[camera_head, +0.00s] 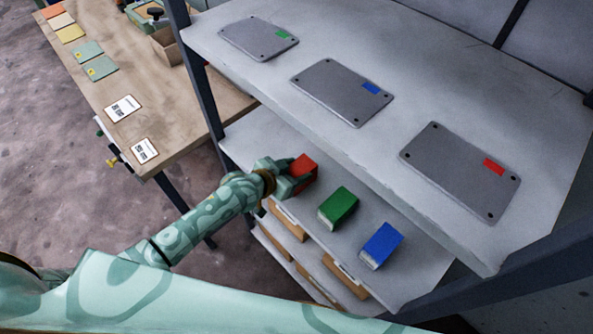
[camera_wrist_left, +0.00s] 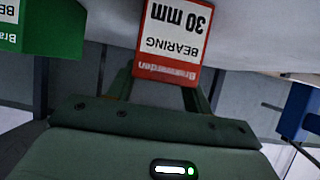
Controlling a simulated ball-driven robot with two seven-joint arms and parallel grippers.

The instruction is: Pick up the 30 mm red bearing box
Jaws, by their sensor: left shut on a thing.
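The red bearing box (camera_head: 304,166) is at the left end of the row on the middle shelf in the head view. My left gripper (camera_head: 293,181) reaches it from the front left and is shut on it. In the left wrist view the red box (camera_wrist_left: 173,68) sits between the fingers (camera_wrist_left: 170,88), its white label upside down and reading "BEARING 30 mm". I cannot tell whether the box still touches the shelf. My right gripper is not in view.
A green box (camera_head: 338,206) and a blue box (camera_head: 381,245) stand to the right on the same shelf (camera_head: 420,275). The upper shelf (camera_head: 400,120) overhangs behind and holds grey plates with green, blue and red marks. A wooden table (camera_head: 165,120) stands left, beside a dark rack post (camera_head: 197,75).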

